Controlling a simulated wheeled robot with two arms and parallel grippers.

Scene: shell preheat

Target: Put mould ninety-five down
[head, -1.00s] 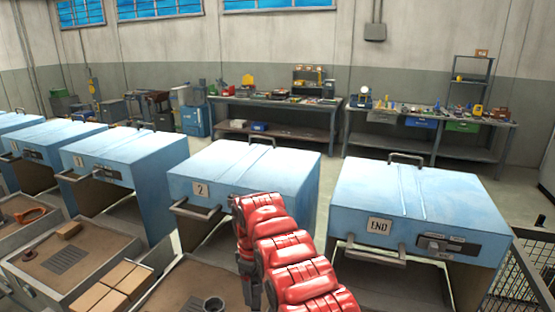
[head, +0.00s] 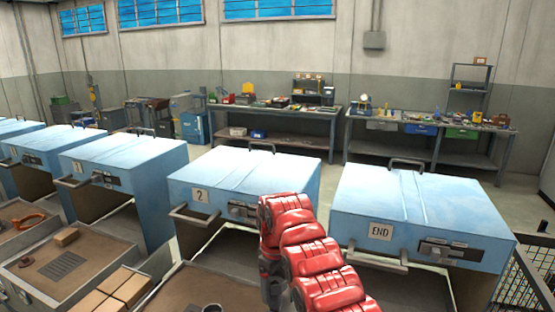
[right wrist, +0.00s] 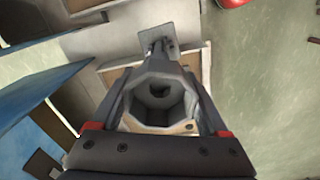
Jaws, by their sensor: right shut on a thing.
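In the right wrist view my right gripper (right wrist: 160,108) is shut on a grey mould (right wrist: 160,118). The mould is hollow with a many-sided rim, and I look down into its round opening. A grey stem with a flat plate (right wrist: 157,40) shows just beyond it. No number is readable on it. In the head view my red right arm reaches in from the bottom, in front of the blue box marked 2 (head: 240,180). Its dark gripper end (head: 270,288) is partly hidden, and the held mould cannot be made out there. My left gripper is out of view.
A blue box marked END (head: 420,200) stands right of my arm; more blue boxes (head: 125,160) stand left. A mesh fence (head: 530,268) stands far right.

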